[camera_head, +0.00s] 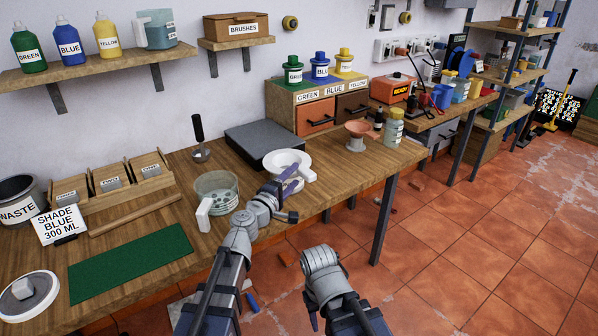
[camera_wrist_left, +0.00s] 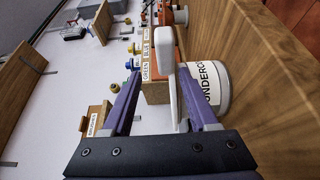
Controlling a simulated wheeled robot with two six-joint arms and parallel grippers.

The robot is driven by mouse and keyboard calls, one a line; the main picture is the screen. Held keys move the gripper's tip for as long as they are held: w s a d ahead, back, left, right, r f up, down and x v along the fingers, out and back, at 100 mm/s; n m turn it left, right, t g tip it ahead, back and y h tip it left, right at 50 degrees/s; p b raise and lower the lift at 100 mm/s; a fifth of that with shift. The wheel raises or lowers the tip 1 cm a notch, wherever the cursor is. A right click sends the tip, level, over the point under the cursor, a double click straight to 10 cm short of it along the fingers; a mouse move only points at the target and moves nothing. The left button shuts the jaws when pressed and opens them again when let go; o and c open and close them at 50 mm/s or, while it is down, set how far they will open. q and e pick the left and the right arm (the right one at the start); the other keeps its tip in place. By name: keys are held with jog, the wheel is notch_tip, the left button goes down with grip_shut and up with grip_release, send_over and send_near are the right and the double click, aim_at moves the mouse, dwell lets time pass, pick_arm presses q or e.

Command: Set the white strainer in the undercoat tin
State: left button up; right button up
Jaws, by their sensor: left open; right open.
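The white strainer (camera_head: 284,156) appears to sit level at the mouth of the undercoat tin, near the front edge of the bench. In the left wrist view the white strainer (camera_wrist_left: 176,92) shows edge-on against the top of the white undercoat tin (camera_wrist_left: 213,88); how deep it sits is hidden. My left gripper (camera_head: 293,174) is open at the strainer, its purple fingers (camera_wrist_left: 158,95) to either side of the white part. I cannot tell whether they touch it. My right arm is folded low in front of the bench, and its fingers do not show.
A clear jug (camera_head: 219,188) with a white handle stands just left of my left gripper. A grey slab (camera_head: 262,140) lies behind the strainer, and an orange funnel-shaped cup (camera_head: 358,133) stands to its right. A green mat (camera_head: 130,262) lies empty at the left.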

pick_arm(q)
jog(key=v, duration=0.7)
